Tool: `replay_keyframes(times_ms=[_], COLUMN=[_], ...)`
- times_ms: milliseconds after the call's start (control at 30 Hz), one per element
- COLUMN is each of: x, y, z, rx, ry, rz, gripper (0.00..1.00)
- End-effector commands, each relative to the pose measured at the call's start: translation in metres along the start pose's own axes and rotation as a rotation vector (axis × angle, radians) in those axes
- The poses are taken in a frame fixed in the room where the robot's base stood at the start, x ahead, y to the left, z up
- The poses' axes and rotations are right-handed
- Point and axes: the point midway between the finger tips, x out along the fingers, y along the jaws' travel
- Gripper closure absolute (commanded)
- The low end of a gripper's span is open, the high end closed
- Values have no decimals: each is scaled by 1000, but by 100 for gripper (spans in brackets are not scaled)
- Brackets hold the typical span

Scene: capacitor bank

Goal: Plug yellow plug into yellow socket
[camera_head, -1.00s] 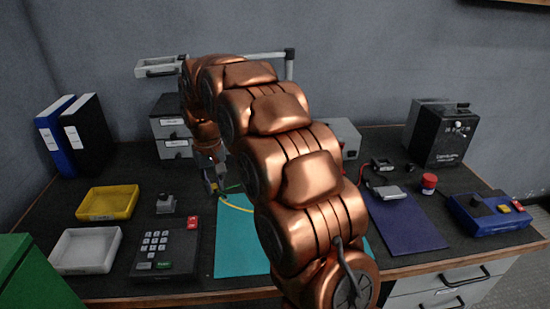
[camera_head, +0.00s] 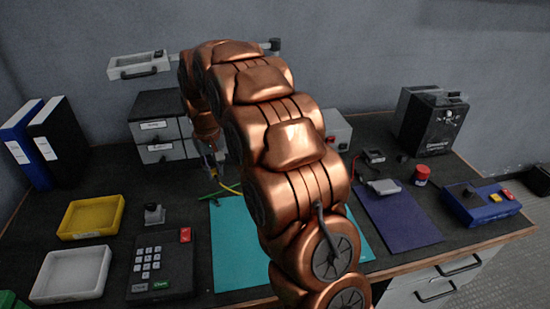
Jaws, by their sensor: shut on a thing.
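My gripper (camera_head: 208,168) is mostly hidden behind my copper arm and shows only as a small dark part beyond it. It is low over the back of the bench, right of the grey drawer unit. A yellow cable (camera_head: 231,188) runs from beside the gripper toward the teal mat. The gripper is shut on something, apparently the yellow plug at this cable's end. The plug itself is too small and hidden to make out. A green cable (camera_head: 212,195) lies just left of it. I cannot make out the yellow socket.
The drawer unit (camera_head: 158,130) stands close left of the gripper. A keypad box (camera_head: 161,268), yellow tray (camera_head: 92,217) and white tray (camera_head: 72,275) are at left. A purple mat (camera_head: 402,222), blue button box (camera_head: 481,204) and black device (camera_head: 433,120) are at right.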

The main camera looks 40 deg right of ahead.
Motion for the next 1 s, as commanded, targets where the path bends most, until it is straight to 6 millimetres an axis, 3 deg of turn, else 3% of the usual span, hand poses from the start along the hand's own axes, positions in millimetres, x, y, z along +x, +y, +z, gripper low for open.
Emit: replay_keyframes(times_ms=[33,200,433,633,1000], x=[-9,-2,7,12,14], y=[21,83,144,165,167], z=[3,18,43,54,55], rx=[36,145,259,301,304], ry=[-6,-9,-6,1,1], rz=[0,-2,-2,-1,-1], gripper=[94,94,94,94,94])
